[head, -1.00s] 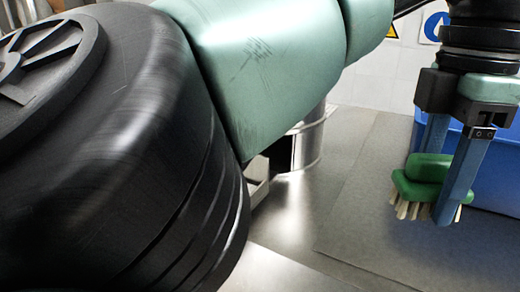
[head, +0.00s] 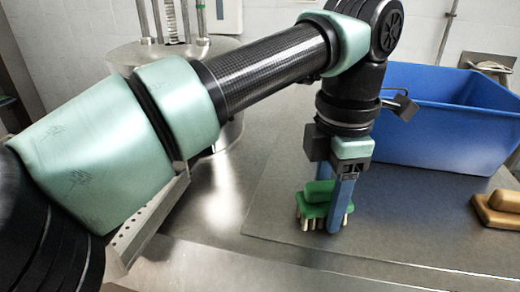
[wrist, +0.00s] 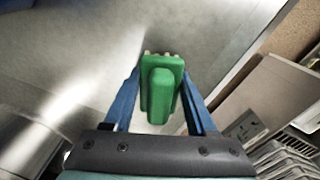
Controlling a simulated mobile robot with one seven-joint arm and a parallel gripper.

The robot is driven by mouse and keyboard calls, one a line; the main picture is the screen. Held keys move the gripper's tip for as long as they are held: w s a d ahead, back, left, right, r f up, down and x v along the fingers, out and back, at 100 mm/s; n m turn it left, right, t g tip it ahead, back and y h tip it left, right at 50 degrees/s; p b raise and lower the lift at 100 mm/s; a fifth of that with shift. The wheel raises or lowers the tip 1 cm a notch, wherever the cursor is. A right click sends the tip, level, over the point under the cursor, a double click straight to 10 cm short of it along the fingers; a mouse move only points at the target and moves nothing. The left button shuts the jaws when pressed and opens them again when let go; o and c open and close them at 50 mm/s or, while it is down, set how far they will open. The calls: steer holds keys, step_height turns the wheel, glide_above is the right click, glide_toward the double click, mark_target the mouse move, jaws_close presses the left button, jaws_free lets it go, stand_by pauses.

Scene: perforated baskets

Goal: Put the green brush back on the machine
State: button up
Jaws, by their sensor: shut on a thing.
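The green brush (head: 314,207) has a raised green grip and pale bristles pointing down. My gripper (head: 338,205) is shut on it, with blue fingers on either side. The wrist view also shows the brush (wrist: 160,88) between the two fingers. It is over the grey mat in the head view; I cannot tell whether the bristles touch the mat. A round steel machine (head: 228,135) stands behind my arm, at the back left of the brush. My arm hides part of it.
A blue bin (head: 440,140) stands on the grey mat (head: 400,245) just right of my gripper. A tan brush (head: 500,210) lies at the right edge. Bare steel surface (head: 215,205) lies between the mat and the machine. A tiled wall closes the back.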

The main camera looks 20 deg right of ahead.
mark_target(332, 183)
steer(key=shift+f, duration=0.1)
steer(key=o, duration=0.9)
steer(key=shift+f, duration=0.15)
steer(key=shift+c, duration=0.2)
steer(key=o, duration=0.5)
steer(key=shift+c, duration=0.2)
step_height(332, 183, up, 12)
steer(key=shift+r+b, duration=0.25)
steer(key=shift+b, duration=0.5)
